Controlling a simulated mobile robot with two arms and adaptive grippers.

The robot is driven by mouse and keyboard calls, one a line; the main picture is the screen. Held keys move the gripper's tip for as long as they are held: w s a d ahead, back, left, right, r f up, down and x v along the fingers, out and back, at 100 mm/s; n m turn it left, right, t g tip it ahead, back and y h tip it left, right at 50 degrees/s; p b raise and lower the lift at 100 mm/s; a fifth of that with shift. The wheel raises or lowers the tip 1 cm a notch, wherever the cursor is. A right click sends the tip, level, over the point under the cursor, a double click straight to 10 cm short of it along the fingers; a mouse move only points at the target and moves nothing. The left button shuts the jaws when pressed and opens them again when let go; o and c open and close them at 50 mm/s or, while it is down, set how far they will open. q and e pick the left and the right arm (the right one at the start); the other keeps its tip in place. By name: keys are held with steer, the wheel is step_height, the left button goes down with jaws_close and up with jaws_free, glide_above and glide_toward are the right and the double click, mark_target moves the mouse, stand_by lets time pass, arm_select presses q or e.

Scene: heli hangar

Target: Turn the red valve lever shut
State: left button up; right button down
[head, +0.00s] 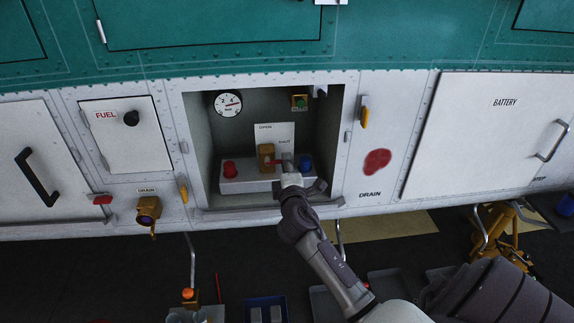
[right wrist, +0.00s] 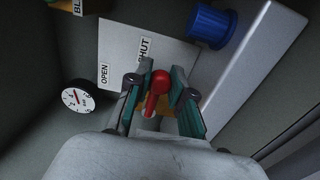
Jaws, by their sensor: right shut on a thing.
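The red valve lever (right wrist: 157,88) shows in the right wrist view between the two fingers of my right gripper (right wrist: 163,92), which is shut on it. In the head view, the gripper (head: 288,166) reaches into the open recess, just right of the brass valve body (head: 266,156). A little of the red lever (head: 275,163) shows there, running from the body towards the gripper; the fingers hide the rest. A white placard (head: 273,133) behind it reads OPEN at left and SHUT at right. In the wrist view, the lever's round end is near SHUT. My left gripper is not in view.
A red knob (head: 229,168) and a blue knob (head: 305,163) flank the valve on the ledge. The recess walls and lower rim (head: 240,210) surround my gripper closely.

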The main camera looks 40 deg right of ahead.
steer(key=shift+f, duration=0.1)
steer(key=c, duration=1)
jaws_free()
steer(key=v, duration=1.2)
